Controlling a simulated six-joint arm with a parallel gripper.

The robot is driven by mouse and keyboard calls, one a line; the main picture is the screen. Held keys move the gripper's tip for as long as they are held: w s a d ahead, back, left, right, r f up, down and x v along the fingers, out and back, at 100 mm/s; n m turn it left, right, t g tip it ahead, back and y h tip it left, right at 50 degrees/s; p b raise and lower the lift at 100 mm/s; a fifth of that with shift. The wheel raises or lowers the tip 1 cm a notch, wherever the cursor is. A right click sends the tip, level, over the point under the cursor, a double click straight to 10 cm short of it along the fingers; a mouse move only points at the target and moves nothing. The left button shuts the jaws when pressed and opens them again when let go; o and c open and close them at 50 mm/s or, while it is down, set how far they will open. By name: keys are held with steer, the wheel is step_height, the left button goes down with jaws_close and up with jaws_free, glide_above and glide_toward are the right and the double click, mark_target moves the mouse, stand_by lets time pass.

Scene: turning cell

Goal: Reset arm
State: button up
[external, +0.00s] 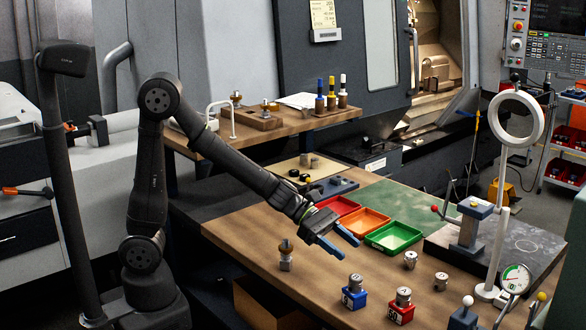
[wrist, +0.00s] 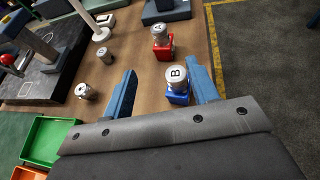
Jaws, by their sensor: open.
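My dark arm reaches from the left over the wooden bench (external: 240,250). My gripper (external: 341,245) has blue fingers that are spread apart with nothing between them; it hangs above the bench, in front of the trays. In the wrist view my gripper (wrist: 163,83) shows both fingers apart. Beyond the fingertips a metal cylinder marked B (wrist: 176,76) sits on a blue block (wrist: 177,97). The blue block also shows in the external view (external: 354,299), apart from the gripper.
A metal cylinder on a red block (external: 401,312) stands to the right. Red (external: 338,206), orange (external: 360,222) and green (external: 393,237) trays lie behind the gripper. Loose cylinders (external: 410,260), (external: 441,281), a ring-lamp stand (external: 497,220) and a dial gauge (external: 515,278) are at right.

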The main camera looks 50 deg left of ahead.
steer(key=w+a+f, duration=0.4)
steer(key=w+a, duration=0.3)
stand_by(0.3)
